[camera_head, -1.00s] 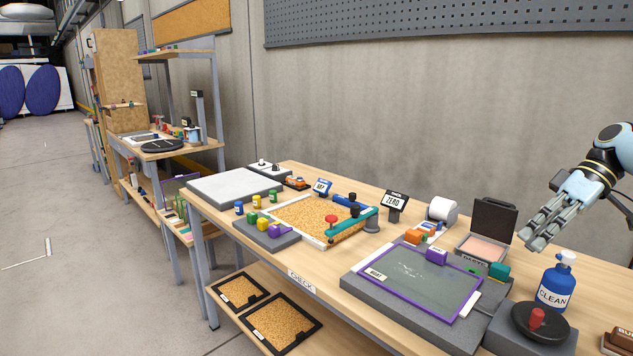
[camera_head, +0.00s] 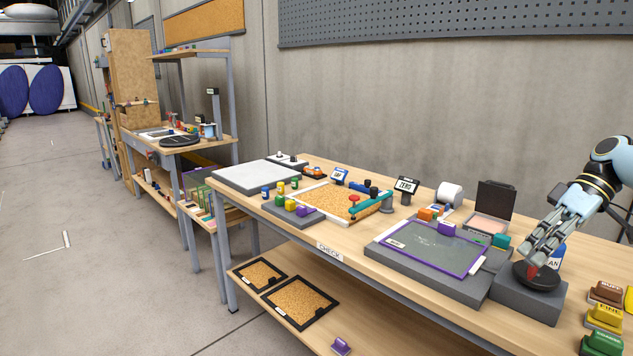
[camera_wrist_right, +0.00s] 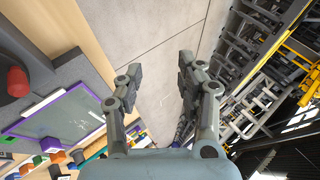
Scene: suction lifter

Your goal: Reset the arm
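A teal arm (camera_head: 369,205) with a red knob (camera_head: 354,199) at its free end reaches from a grey post (camera_head: 386,204) over a cork-coloured panel (camera_head: 325,205). My right gripper (camera_head: 536,258) is at the right, in front of a blue bottle and above a black disc (camera_head: 521,277) with a red knob (camera_head: 533,271). The fingers partly cover the bottle and the knob. In the right wrist view my right gripper (camera_wrist_right: 155,88) has its fingers apart with nothing between them. The red knob (camera_wrist_right: 17,82) shows there at the left, apart from the fingers. My left gripper is out of view.
A purple-framed glass plate (camera_head: 435,245) lies on a grey base in the middle. A ZERO sign (camera_head: 405,187) stands behind it. Labelled blocks (camera_head: 603,318) sit at the right front. A grey slab (camera_head: 258,174) lies at the table's far left.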

